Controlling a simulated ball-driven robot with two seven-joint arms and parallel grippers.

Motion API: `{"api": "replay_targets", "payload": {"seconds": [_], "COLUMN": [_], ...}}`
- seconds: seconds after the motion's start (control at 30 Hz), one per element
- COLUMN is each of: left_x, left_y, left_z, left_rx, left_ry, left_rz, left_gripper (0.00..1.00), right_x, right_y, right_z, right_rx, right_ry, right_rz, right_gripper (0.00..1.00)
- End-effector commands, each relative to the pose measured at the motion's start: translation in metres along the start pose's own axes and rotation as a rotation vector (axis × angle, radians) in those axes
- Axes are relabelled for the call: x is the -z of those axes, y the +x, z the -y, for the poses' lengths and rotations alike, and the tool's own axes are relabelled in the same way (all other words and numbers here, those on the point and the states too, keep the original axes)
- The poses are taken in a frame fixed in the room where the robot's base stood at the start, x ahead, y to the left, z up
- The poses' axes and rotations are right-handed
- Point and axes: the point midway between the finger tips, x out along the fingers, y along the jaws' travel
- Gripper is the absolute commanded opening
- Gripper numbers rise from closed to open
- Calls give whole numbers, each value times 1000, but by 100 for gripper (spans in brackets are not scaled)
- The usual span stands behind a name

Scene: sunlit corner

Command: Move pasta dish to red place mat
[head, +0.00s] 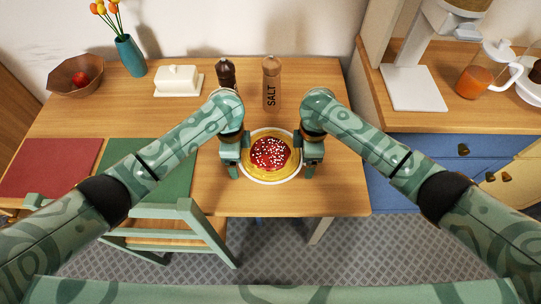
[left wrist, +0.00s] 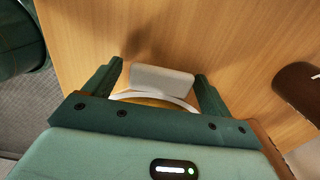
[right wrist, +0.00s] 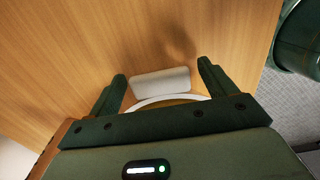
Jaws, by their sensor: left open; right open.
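The pasta dish (head: 287,176) is a round white dish of yellow pasta with red sauce and white bits, on the bare wood right of the green mat. The red place mat (head: 48,167) lies at the table's left end. My left gripper (head: 230,172) is open at the dish's left side, and my right gripper (head: 312,172) is open at its right side. In the left wrist view a white handle (left wrist: 162,79) of the dish shows between the fingers. The right wrist view shows the other handle (right wrist: 160,83) between the fingers. Whether any finger touches a handle I cannot tell.
A green place mat (head: 172,172) lies between the red mat and the dish, with a green chair (head: 165,222) before it. A salt mill (head: 271,85), dark pepper mill (head: 226,73), butter dish (head: 178,81), teal vase (head: 131,56) and wooden bowl (head: 75,78) stand behind.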

Motion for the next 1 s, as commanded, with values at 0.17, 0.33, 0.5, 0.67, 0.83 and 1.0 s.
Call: {"api": "replay_targets", "payload": {"seconds": [0.17,0.33,0.5,0.67,0.83,1.0], "left_x": [0,0,0,0,0,0], "left_y": [0,0,-1,-6,-23,-48], "left_z": [0,0,1,1,2,3], "left_rx": [0,0,1,4,13,26], "left_ry": [0,0,-1,-1,-1,-1], "left_rz": [0,0,-1,-1,-1,-1], "left_gripper": [47,2,2,2,2,2], "right_x": [0,0,0,0,0,0], "right_y": [0,0,-1,-6,-23,-49], "right_z": [0,0,-1,-1,-2,-3], "right_rx": [0,0,-2,-4,-13,-26], "right_ry": [0,0,0,0,1,1], "right_rz": [0,0,-1,-1,-1,-1], "right_gripper": [47,2,2,2,2,2]}}
